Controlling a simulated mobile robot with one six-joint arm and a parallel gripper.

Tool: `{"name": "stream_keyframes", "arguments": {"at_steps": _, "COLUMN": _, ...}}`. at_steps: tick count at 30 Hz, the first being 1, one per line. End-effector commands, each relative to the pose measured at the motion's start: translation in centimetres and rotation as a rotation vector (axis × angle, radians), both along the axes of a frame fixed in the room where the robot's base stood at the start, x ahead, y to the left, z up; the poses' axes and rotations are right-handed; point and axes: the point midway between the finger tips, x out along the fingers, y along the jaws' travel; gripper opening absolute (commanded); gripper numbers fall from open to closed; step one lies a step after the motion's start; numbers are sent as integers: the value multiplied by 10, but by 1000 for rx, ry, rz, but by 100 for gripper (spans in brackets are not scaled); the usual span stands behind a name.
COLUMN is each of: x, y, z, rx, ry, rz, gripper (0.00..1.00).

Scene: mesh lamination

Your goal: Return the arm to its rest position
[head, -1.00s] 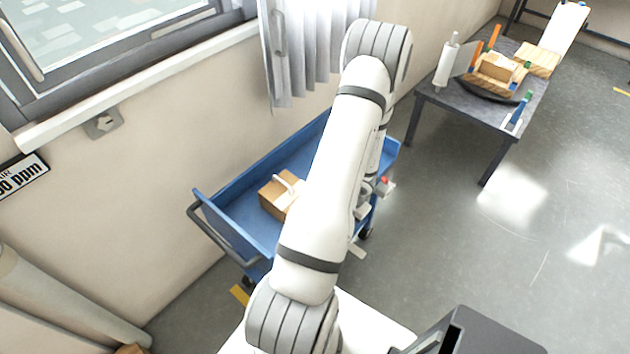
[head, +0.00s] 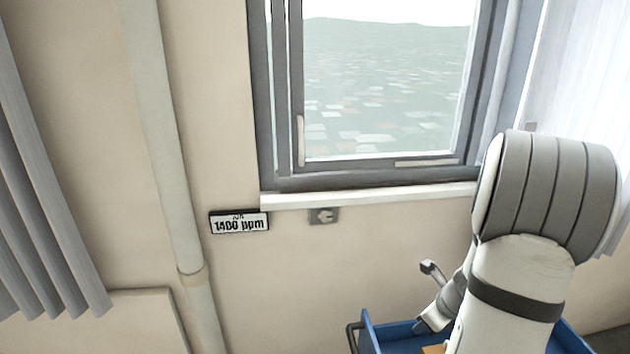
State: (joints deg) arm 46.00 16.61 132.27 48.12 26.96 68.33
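My white and grey arm (head: 530,270) rises at the right of the head view, bent at a large grey ribbed joint. Beside it, at its left, show smaller light-grey parts that look like my wrist, with a small dark-tipped piece (head: 432,268) at the top that may be part of my gripper. The fingers cannot be made out, so I cannot tell if they are open or shut, or if anything is held.
A blue trolley (head: 400,334) stands below the arm, partly cut off, with a sliver of a brown box (head: 434,349) in it. A window (head: 390,90), wall sign (head: 239,222) and pipe (head: 170,150) are on the wall. Curtains hang at both sides.

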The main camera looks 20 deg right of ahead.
Motion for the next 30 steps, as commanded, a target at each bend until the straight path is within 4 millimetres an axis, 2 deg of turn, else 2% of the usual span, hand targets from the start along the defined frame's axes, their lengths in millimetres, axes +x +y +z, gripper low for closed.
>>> {"name": "stream_keyframes", "arguments": {"at_steps": 1, "x": 8, "y": 23, "z": 15, "rx": -50, "ry": -19, "rz": 158, "gripper": 31}}
{"name": "stream_keyframes", "arguments": {"at_steps": 3, "x": 14, "y": 53, "z": 34, "rx": -119, "ry": -39, "rz": 380, "gripper": 31}}
{"name": "stream_keyframes", "arguments": {"at_steps": 7, "x": 13, "y": 106, "z": 66, "rx": -251, "ry": -73, "rz": 789, "gripper": 31}}
{"name": "stream_keyframes", "arguments": {"at_steps": 11, "x": 0, "y": 154, "z": 92, "rx": -390, "ry": -102, "rz": 1189, "gripper": 31}}
{"name": "stream_keyframes", "arguments": {"at_steps": 15, "x": -24, "y": 197, "z": 115, "rx": -546, "ry": -125, "rz": 1608, "gripper": 31}}
{"name": "stream_keyframes", "arguments": {"at_steps": 19, "x": -51, "y": 226, "z": 131, "rx": -696, "ry": -134, "rz": 1981, "gripper": 31}}
{"name": "stream_keyframes", "arguments": {"at_steps": 24, "x": -83, "y": 245, "z": 145, "rx": -861, "ry": -121, "rz": 2362, "gripper": 31}}
{"name": "stream_keyframes", "arguments": {"at_steps": 30, "x": -100, "y": 251, "z": 152, "rx": -956, "ry": -100, "rz": 2570, "gripper": 31}}
